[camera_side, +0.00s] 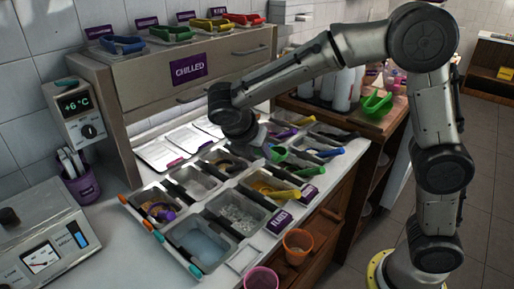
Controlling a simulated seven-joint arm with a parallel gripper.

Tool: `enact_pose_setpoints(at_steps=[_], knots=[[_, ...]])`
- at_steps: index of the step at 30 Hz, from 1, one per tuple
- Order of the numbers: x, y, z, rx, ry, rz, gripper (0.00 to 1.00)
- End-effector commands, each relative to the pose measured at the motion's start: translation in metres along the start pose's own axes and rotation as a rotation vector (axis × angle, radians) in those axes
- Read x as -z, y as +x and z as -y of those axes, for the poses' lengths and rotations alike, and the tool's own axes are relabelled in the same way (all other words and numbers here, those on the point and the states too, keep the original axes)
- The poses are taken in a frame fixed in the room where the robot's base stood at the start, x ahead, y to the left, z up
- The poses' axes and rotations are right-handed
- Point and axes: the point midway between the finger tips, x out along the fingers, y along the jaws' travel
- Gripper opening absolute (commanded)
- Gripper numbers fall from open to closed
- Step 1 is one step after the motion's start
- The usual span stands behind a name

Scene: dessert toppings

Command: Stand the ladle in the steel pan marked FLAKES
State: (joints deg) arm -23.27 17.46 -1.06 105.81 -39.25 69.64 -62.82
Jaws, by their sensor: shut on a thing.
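My gripper (262,148) hangs over the back part of the pans, its fingers small and partly hidden by the wrist. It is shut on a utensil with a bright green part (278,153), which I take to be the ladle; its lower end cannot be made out. A purple tag reading FLAKES (282,220) stands at the right edge of the pan rows. The steel pan beside this tag (240,213) holds pale flakes and no utensil. The ladle is apart from this pan, behind it and to the right.
The CHILLED cabinet (192,70) stands behind. Orange (297,243) and pink (261,279) cups are at the front right.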

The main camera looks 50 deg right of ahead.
Motion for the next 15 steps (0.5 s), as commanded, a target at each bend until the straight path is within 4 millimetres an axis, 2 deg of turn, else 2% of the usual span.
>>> enact_pose_setpoints(at_steps=[6, 15], knots=[[0.02, -0.017, 0.019, -0.317, -0.419, -0.001, 0.0], [0.049, -0.03, 0.04, -0.599, -0.799, -0.003, 0.0]])
